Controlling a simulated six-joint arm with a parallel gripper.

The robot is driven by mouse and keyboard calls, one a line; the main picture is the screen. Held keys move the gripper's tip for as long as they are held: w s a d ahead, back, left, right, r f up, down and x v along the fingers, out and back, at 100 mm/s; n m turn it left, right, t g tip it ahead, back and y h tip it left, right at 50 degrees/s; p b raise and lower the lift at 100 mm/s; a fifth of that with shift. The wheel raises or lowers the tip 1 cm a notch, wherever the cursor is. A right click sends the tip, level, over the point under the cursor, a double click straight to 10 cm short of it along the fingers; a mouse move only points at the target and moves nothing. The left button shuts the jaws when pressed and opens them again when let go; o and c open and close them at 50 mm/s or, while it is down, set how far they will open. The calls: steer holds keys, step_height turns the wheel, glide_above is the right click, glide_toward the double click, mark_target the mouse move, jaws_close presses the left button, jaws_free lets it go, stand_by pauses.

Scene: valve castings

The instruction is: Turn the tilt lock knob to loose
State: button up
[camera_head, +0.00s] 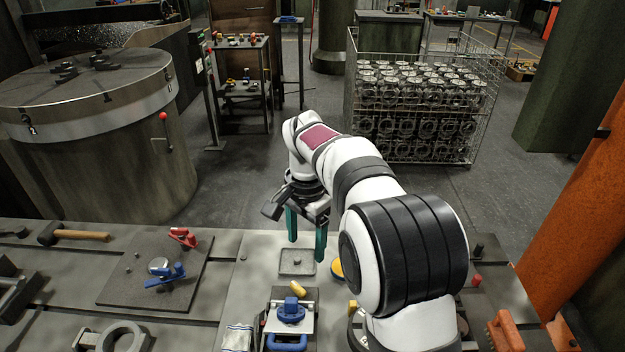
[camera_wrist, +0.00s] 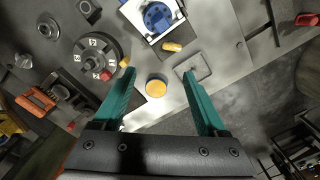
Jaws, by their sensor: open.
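No knob carries a readable tilt lock label, so I cannot tell for certain which one it is. A blue-topped fixture (camera_head: 291,312) stands on the bench, with a yellow cylindrical handle (camera_head: 297,287) at its far side. The fixture (camera_wrist: 157,16) and handle (camera_wrist: 172,46) also show in the wrist view. A round yellow button-like piece (camera_wrist: 156,86) lies between my fingers in that view; it is partly hidden by my arm in the head view (camera_head: 337,269). My gripper (camera_head: 306,250) is open and empty above the bench's far edge, its teal fingers apart (camera_wrist: 159,74).
A dark numbered dial (camera_wrist: 97,57) with a red part stands beside the yellow piece. A square plate (camera_head: 297,261) lies below my fingers. A dark board (camera_head: 150,290) holds red and blue clamps to the left. An orange-handled tool (camera_head: 506,330) lies right.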

mark_target(299, 285)
steer(key=shift+m, duration=0.4)
steer(key=w+f, duration=0.1)
steer(key=f, duration=0.5)
steer(key=a+f, duration=0.1)
steer(key=f, duration=0.5)
steer(key=w+f, duration=0.1)
steer(key=f, duration=0.5)
steer(key=shift+w+a, duration=0.3)
steer(key=shift+a, duration=0.1)
steer(key=c, duration=1.1)
